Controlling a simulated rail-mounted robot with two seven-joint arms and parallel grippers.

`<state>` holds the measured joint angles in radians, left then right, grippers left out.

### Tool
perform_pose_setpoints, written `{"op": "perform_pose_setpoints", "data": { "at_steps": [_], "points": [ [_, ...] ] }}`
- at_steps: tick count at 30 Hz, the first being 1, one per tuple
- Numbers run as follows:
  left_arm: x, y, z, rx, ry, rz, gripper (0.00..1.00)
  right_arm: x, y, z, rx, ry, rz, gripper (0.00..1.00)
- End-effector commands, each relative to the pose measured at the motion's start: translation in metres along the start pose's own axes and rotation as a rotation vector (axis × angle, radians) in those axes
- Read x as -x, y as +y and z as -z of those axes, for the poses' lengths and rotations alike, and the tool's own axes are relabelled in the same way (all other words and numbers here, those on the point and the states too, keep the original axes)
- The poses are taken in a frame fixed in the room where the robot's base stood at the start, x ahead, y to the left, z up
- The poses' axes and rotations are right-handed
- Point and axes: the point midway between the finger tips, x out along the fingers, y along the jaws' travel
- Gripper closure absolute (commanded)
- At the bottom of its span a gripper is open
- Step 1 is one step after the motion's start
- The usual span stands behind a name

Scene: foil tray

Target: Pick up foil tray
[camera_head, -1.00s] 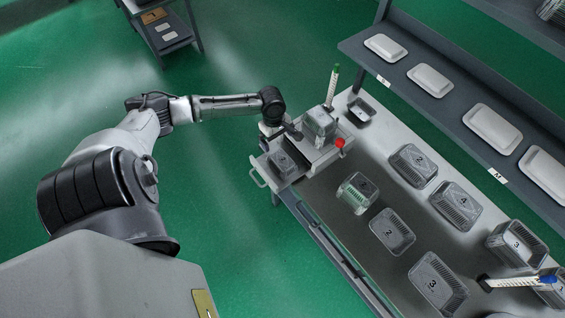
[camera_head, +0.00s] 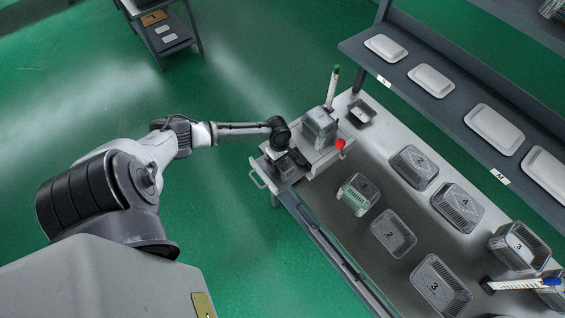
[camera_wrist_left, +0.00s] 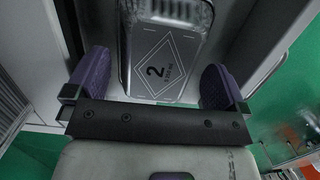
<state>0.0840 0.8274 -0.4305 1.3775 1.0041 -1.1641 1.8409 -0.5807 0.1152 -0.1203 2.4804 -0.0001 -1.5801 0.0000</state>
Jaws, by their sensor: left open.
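A foil tray (camera_wrist_left: 165,50) marked with a 2 in a diamond lies on the metal holder at the near left end of the bench. My left gripper (camera_wrist_left: 155,78) is open, with one purple finger on each side of the tray's near end. I cannot tell whether the fingers touch it. In the head view my left gripper (camera_head: 284,163) is low over the holder and hides most of that tray. My right gripper is not in view.
A machine (camera_head: 319,128) with a red button (camera_head: 340,143) and a signal post (camera_head: 332,90) stands right beside the gripper. Several numbered trays, such as one marked 3 (camera_head: 440,286), lie along the bench. A shelf (camera_head: 455,112) with white trays runs behind.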

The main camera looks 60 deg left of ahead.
Motion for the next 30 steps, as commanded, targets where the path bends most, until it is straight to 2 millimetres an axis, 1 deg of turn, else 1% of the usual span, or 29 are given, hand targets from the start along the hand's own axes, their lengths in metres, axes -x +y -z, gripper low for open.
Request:
{"op": "perform_pose_setpoints", "data": {
  "at_steps": [1, 4, 13, 25, 30],
  "points": [
    [-0.0058, 0.0001, 0.0004, 0.001, 0.0, 0.0, 0.0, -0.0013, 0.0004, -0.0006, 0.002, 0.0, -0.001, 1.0],
    [-0.0116, 0.0004, 0.0002, 0.001, 0.0, -0.001, 0.0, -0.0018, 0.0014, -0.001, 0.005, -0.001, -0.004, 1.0],
    [-0.0137, 0.0, 0.0001, 0.0, 0.001, -0.001, 0.01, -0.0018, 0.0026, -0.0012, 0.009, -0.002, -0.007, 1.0],
    [-0.0135, -0.0001, 0.0003, 0.0, 0.001, -0.001, 0.39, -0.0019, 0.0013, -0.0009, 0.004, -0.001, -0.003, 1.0],
    [-0.0135, -0.0001, 0.0004, 0.0, 0.001, -0.001, 0.41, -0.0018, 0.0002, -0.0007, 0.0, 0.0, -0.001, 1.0]
  ]
}}
